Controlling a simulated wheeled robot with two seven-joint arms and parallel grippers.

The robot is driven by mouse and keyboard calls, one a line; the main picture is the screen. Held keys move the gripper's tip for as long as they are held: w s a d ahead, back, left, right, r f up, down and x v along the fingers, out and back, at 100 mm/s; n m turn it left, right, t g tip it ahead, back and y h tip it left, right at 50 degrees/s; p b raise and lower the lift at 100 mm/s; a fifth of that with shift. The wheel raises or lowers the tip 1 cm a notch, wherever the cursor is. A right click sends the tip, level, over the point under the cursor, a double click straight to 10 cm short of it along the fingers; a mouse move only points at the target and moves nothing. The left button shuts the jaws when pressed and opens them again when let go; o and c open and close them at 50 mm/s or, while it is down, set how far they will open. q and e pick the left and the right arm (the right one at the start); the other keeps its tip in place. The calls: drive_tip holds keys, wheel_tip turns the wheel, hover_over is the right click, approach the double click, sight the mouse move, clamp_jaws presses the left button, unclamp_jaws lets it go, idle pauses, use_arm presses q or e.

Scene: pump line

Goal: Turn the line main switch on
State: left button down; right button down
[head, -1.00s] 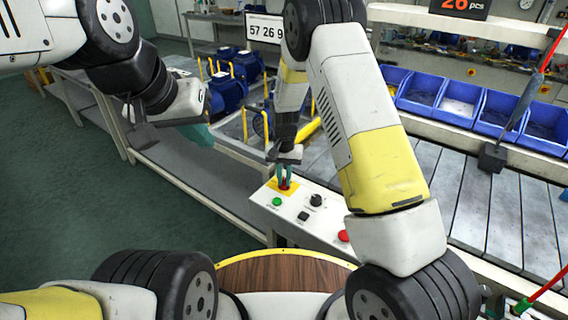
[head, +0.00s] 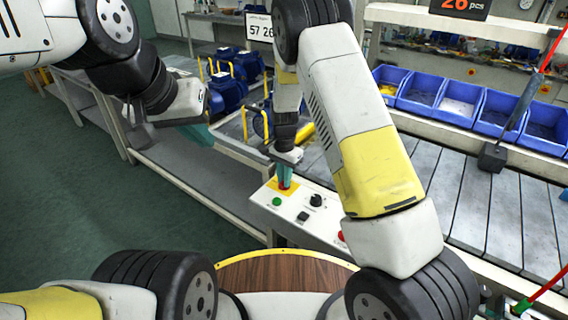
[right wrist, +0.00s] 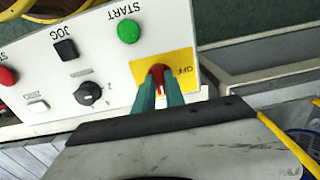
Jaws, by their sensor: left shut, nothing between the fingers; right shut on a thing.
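The line main switch is a red rotary handle (right wrist: 157,76) on a yellow plate (right wrist: 178,66) at one end of the white control panel (head: 262,197). The fingers hide part of the handle. My left gripper (head: 200,133) is at the upper left, away from the panel, shut and empty; its fingers are partly hidden behind its wrist.
The panel also carries a green START button (right wrist: 128,31), a black JOG button (right wrist: 66,49), a black selector knob (right wrist: 89,93) and a red button (head: 341,237). Blue pumps (head: 228,90) stand behind. Blue bins (head: 460,100) line the bench at right.

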drive_tip(key=c, duration=1.4)
unclamp_jaws()
drive_tip(key=shift+r, duration=0.15)
wheel_tip(320, 180, up, 8)
drive_tip(key=shift+f, duration=0.2)
